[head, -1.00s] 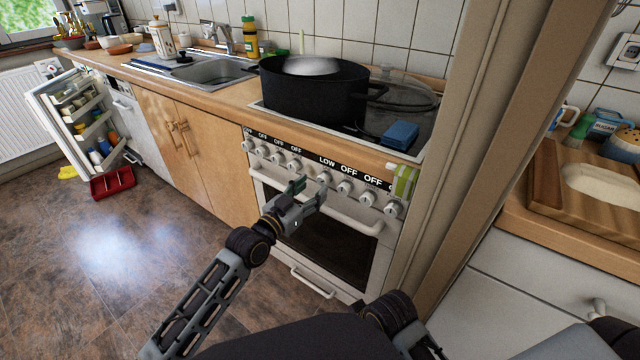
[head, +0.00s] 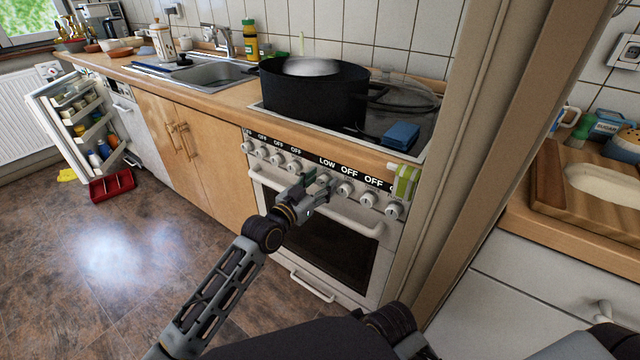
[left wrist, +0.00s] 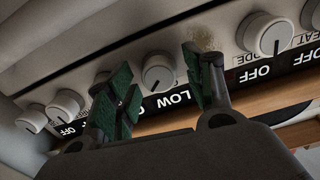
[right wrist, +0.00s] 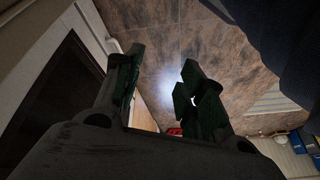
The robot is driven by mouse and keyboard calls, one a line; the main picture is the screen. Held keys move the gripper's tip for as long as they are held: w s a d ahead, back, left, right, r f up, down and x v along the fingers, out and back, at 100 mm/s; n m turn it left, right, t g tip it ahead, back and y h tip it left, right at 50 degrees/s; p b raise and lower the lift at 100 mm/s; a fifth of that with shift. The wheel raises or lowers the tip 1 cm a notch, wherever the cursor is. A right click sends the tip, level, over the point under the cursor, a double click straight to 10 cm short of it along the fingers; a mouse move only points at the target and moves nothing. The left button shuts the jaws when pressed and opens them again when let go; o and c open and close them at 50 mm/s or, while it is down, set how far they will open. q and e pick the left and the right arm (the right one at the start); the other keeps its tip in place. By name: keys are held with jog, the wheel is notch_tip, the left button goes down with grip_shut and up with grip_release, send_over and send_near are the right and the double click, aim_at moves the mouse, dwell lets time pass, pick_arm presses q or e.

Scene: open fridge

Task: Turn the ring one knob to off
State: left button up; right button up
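The knob labelled LOW (left wrist: 158,74) is a round white dial with a dark pointer mark on the oven's control panel (head: 310,158). In the left wrist view it shows between the two green-padded fingers of my left gripper (left wrist: 158,84), with space on both sides. The left gripper (head: 317,184) is open in front of the panel and partly hides this knob in the head view. Whether a finger touches the knob cannot be told. My right gripper (right wrist: 160,90) is open and empty, pointing toward the floor.
Other white knobs sit on both sides, the nearest right one (head: 344,190) labelled OFF. The oven handle (head: 350,220) runs below the panel. A black pot (head: 312,95) and a blue sponge (head: 401,134) are on the stove. A green-striped cloth (head: 404,181) hangs at the right.

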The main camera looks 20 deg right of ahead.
pick_arm(q)
jog(key=c, duration=1)
jog(key=shift+o, duration=0.2)
